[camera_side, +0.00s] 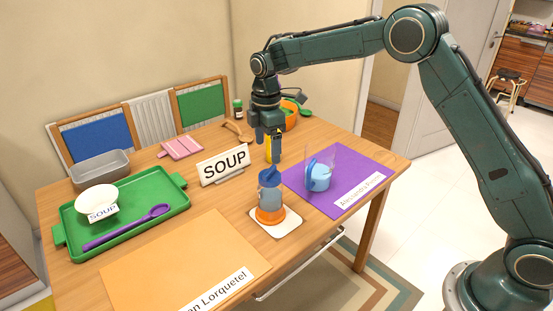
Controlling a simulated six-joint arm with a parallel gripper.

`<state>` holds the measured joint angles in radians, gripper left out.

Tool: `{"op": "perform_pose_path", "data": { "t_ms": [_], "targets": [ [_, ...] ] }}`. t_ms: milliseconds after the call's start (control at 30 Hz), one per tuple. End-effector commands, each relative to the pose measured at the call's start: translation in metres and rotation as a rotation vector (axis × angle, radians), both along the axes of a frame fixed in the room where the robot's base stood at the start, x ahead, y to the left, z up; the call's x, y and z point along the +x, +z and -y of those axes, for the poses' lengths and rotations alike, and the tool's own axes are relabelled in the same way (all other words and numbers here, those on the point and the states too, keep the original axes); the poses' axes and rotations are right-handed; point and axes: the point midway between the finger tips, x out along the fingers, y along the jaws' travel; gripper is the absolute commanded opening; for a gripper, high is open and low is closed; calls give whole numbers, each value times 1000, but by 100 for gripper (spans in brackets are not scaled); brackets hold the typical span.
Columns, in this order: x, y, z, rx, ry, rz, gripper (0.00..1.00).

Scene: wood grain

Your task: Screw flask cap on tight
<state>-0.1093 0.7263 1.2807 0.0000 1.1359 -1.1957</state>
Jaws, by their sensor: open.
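The flask (270,197), blue-grey with an orange base, stands upright on a small white mat near the front right of the table. A darker blue piece, which looks like the cap (270,174), is at its top. I cannot tell how tightly it sits. My gripper (269,155) points down just above the flask, open, with its fingertips close over the blue top. Whether they touch it is too small to tell.
A light blue cup (320,180) stands on a purple mat (345,175) to the right. A SOUP sign (223,165) is left of my gripper. A green tray (150,225) lies left.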

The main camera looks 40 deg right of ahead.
Motion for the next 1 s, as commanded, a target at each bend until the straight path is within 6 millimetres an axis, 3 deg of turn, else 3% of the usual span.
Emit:
{"op": "perform_pose_path", "data": {
  "t_ms": [533,733,1000],
  "targets": [
    [0,-74,0,0,0,-1,80],
    [0,-87,0,0,0,1,80],
    [0,-91,0,0,0,1,80]
  ]
}}
